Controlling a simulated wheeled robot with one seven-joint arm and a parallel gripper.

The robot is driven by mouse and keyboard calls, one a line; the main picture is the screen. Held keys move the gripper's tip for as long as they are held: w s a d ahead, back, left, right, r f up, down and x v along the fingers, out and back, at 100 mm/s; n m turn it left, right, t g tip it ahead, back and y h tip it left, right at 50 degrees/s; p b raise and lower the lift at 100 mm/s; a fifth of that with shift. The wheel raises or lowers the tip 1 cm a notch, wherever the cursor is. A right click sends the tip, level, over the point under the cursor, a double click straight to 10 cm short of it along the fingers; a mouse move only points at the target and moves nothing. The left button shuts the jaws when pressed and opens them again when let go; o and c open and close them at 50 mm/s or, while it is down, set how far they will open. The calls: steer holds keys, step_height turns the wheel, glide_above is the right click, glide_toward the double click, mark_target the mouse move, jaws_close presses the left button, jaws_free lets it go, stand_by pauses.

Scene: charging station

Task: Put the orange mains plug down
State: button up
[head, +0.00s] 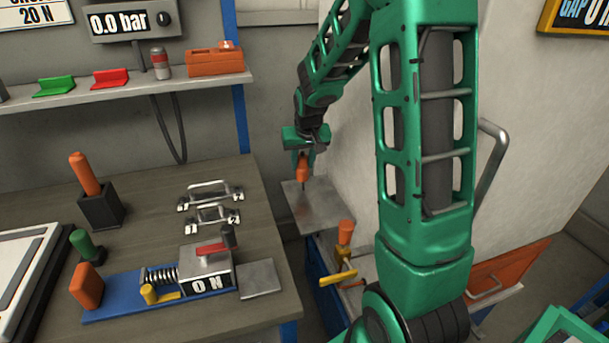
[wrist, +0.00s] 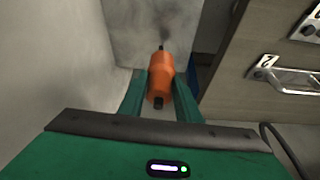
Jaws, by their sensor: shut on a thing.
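The orange mains plug (head: 302,168) is held by my gripper (head: 301,158) in the middle of the head view, with its dark tip pointing down. It is above a bare grey metal plate (head: 325,207); I cannot tell whether its tip touches the plate. In the wrist view the orange plug (wrist: 160,78) sits between the two green fingers of my gripper (wrist: 160,92), which are shut on it. The grey plate (wrist: 135,35) shows beyond the plug in that view.
A wooden workbench (head: 262,215) is left of the plate, with metal handles (head: 212,205) and a blue clamp fixture (head: 120,300) on it. An orange-topped yellow valve (head: 343,255) stands just in front of the plate. A pale wall (head: 350,120) rises close on the right.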

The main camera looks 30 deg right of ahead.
mark_target(307, 168)
steer(key=shift+d+f, duration=0.45)
steer(key=shift+d, duration=0.35)
steer(key=shift+f, duration=2)
steer(key=shift+f, duration=0.1)
steer(key=o, duration=1.1)
steer(key=v, duration=1.2)
